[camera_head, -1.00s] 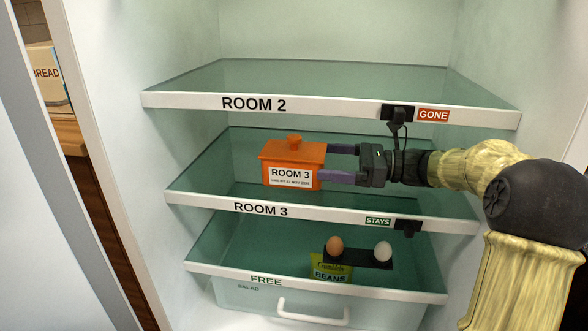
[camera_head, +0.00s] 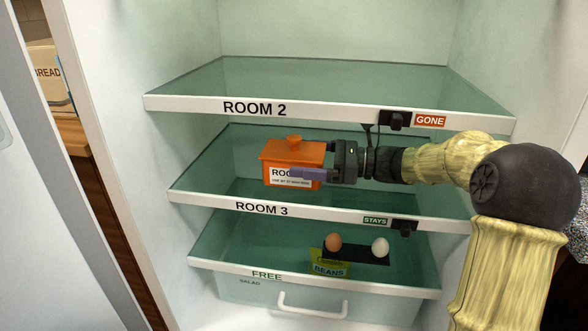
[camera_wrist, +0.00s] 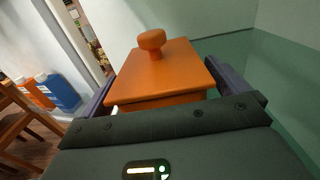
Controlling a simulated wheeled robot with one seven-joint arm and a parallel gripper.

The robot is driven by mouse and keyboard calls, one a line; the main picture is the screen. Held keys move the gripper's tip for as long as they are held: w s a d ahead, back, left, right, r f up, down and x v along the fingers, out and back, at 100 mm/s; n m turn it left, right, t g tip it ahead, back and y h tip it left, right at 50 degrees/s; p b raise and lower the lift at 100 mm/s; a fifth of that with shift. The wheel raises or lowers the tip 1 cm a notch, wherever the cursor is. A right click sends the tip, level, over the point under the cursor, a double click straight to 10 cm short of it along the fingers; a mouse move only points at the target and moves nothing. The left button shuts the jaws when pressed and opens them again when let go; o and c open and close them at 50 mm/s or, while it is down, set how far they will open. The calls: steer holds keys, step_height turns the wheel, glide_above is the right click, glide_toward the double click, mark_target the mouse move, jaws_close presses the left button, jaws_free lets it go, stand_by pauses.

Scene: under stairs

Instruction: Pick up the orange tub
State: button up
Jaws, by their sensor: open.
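The orange tub (camera_head: 290,153) has a lid with a round knob and a white ROOM 3 label. It stands upright on the ROOM 3 shelf (camera_head: 220,190), towards the left. My gripper (camera_head: 310,165) reaches in from the right, with its near finger in front of the tub, covering part of the label. The far finger is hidden behind the tub in the head view. In the wrist view the tub (camera_wrist: 160,75) lies between the two open fingers, one along each side; I cannot tell whether they touch it.
The ROOM 2 shelf (camera_head: 320,88) is above and looks empty. Below, the FREE shelf (camera_head: 310,279) holds a brown egg (camera_head: 333,241), a white egg (camera_head: 380,247) and a BEANS packet (camera_head: 330,268).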

steer(key=c, duration=1.6)
steer(key=shift+r+b, duration=0.25)
steer(key=shift+b, duration=0.15)
steer(key=shift+s+a+f+b, duration=0.1)
steer(key=shift+s+a+b, duration=0.1)
steer(key=shift+s+b, duration=0.9)
steer(key=shift+s+a+b, duration=0.5)
steer(key=shift+s+b, duration=1.35)
steer(key=shift+s, duration=0.75)
steer(key=shift+s+a+b, duration=0.5)
steer(key=shift+s+b, duration=1.4)
steer(key=shift+s, duration=0.65)
steer(key=shift+s+a+b, duration=0.5)
steer(key=shift+s+b, duration=1.35)
steer(key=shift+s, duration=0.75)
steer(key=shift+r, duration=0.2)
